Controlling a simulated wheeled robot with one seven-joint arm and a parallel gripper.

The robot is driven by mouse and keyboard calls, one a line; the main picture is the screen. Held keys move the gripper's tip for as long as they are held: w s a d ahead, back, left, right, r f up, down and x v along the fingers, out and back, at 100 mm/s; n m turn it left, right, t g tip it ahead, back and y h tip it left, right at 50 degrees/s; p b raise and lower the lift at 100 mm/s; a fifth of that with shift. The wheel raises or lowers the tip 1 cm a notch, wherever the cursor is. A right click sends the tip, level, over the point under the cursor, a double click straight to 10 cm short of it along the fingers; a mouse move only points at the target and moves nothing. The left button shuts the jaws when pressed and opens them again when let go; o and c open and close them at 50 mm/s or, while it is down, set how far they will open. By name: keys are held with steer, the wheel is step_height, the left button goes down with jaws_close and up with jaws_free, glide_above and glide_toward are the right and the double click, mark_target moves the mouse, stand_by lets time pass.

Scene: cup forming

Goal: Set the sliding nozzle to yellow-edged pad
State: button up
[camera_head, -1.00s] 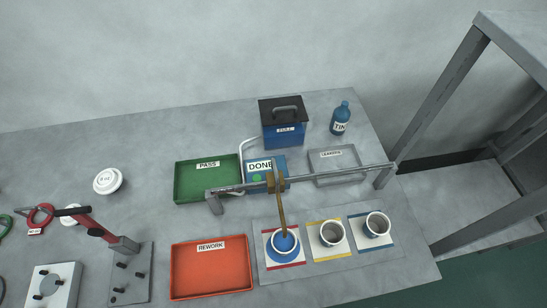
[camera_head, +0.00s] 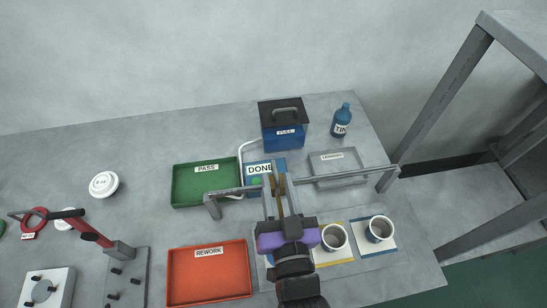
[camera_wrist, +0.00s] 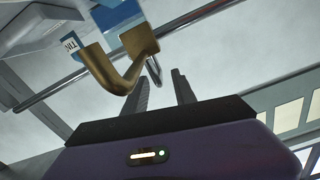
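The brass sliding nozzle (camera_head: 280,182) sits on the grey rail (camera_head: 330,177), toward its left part, in line with the red-edged pad. In the wrist view its curved brass body (camera_wrist: 125,60) is large at upper left. My gripper (camera_head: 277,190) is at the nozzle in the head view. Its fingers (camera_wrist: 160,77) are apart in the wrist view, with the nozzle just beyond and left of them; contact is unclear. The yellow-edged pad (camera_head: 338,262) bears a white cup (camera_head: 334,238). The red-edged pad and its cup are mostly hidden behind my purple gripper body.
A blue-edged pad with a cup (camera_head: 380,229) is at right. The red REWORK tray (camera_head: 208,285) is left of my gripper, the green PASS tray (camera_head: 206,186) behind it. A blue DONE box (camera_head: 279,168), a grey tray (camera_head: 335,160) and FUEL box (camera_head: 284,134) stand behind the rail.

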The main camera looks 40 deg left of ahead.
mark_target(273, 159)
steer(key=x, duration=0.6)
steer(key=shift+w+a+p, duration=0.1)
steer(key=shift+w+p, duration=0.1)
steer(key=shift+p, duration=0.2)
jaws_close()
stand_by(1.0)
